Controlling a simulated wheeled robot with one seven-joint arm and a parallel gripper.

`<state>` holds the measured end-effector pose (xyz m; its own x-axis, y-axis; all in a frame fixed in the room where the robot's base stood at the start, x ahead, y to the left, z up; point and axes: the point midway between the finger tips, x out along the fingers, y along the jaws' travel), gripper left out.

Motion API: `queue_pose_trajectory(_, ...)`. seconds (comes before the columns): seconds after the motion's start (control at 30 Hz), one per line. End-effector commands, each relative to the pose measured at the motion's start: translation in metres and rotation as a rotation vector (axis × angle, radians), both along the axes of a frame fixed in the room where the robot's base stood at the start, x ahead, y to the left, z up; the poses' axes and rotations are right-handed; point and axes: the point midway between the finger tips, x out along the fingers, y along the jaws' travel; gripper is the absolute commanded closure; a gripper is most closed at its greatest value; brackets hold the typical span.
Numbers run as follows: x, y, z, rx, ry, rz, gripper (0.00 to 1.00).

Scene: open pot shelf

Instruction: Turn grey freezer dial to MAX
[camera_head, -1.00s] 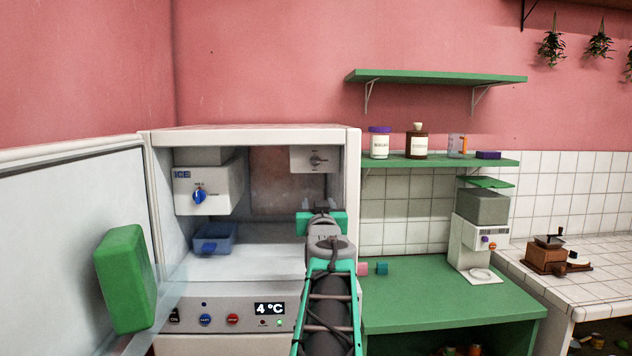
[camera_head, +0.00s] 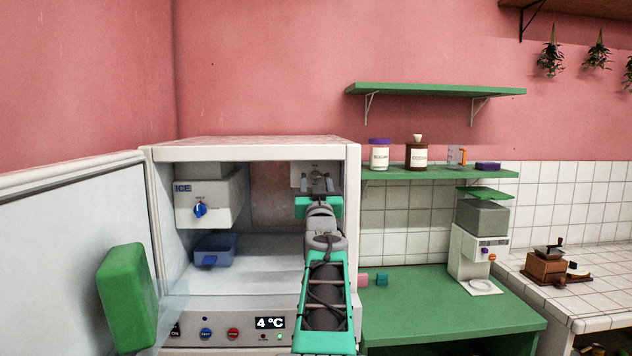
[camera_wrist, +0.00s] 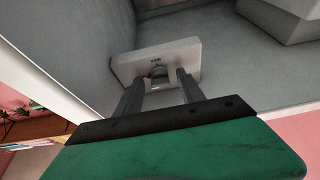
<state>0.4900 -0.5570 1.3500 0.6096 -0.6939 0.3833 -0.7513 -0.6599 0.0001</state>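The grey dial (camera_head: 316,171) sits on a pale box (camera_head: 299,177) at the upper right inside the open freezer. In the wrist view the dial (camera_wrist: 158,71) shows on the box face (camera_wrist: 125,68), with small marking above it too blurred to read. My gripper (camera_head: 317,184) is just below and in front of the dial in the head view. In the wrist view its two fingers (camera_wrist: 160,78) are apart, with the dial seen between their tips. I see nothing held. I cannot tell whether the fingers touch the dial, and its setting is unclear.
An ice box with a blue knob (camera_head: 200,209) hangs at the freezer's upper left, above a blue bin (camera_head: 216,249). The freezer's right wall (camera_head: 352,200) is close to my gripper. The open door (camera_head: 70,250) stands left. A green counter (camera_head: 440,305) is right.

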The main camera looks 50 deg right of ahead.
Motion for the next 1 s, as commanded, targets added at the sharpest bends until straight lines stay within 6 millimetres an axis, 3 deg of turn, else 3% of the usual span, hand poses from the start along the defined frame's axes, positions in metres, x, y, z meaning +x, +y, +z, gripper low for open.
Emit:
queue_pose_trajectory(0.53, -0.0003, 0.0, -0.0003, 0.0, 0.0, 0.0, 0.99)
queue_pose_trajectory(1.0, 0.0001, 0.0003, -0.0015, 0.014, -0.015, 0.0, 1.0)
